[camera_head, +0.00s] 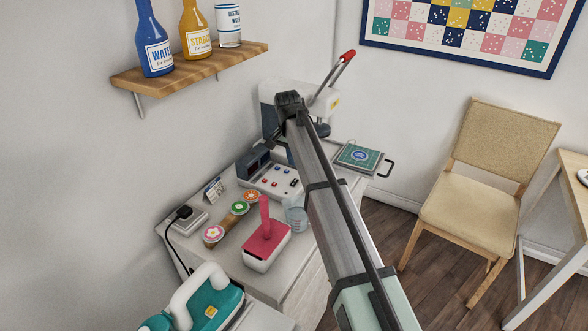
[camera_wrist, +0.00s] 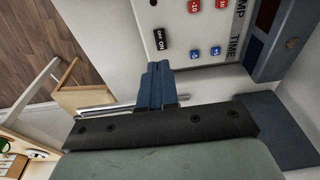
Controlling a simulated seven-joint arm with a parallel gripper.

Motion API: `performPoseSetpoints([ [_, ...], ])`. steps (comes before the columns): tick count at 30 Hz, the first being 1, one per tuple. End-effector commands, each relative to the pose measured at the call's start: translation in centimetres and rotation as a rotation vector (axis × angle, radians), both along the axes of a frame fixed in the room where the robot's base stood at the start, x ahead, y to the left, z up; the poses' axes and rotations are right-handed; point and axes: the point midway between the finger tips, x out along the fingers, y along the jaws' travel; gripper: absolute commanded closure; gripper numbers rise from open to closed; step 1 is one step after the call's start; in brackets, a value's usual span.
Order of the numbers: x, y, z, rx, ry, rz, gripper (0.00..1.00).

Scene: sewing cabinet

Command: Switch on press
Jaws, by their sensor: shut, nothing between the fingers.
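The press (camera_head: 275,100) is a white machine with a raised lever and red handle at the back of the cabinet. Its control panel (camera_head: 268,180), with red and blue buttons, stands in front. In the wrist view, the panel (camera_wrist: 215,52) shows a small black switch (camera_wrist: 163,39) marked ON and OFF. My gripper (camera_wrist: 157,66) is shut and empty. Its fingertips are just below the switch in the picture; I cannot tell whether they touch the panel. In the head view my arm covers part of the press, and my fingertips cannot be made out.
A pink-and-white lever device (camera_head: 266,246), several round badges (camera_head: 239,208) and a clear jug (camera_head: 297,217) stand in front of the panel. A green square plate (camera_head: 358,158) lies to the right. A shelf with bottles (camera_head: 190,68) is above left. A chair (camera_head: 475,195) stands right.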

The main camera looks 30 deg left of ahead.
Motion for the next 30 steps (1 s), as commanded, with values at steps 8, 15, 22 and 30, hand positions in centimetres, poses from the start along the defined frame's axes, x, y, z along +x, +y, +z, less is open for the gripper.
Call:
performPoseSetpoints([
  [8,-0.6,0.0,4.5,0.001,-0.001,0.0,1.0],
  [15,-0.8,0.0,5.9,0.001,-0.001,0.0,1.0],
  [22,-0.8,0.0,6.1,0.0,0.0,0.0,1.0],
  [30,0.4,0.2,6.0,0.0,-0.001,0.0,1.0],
])
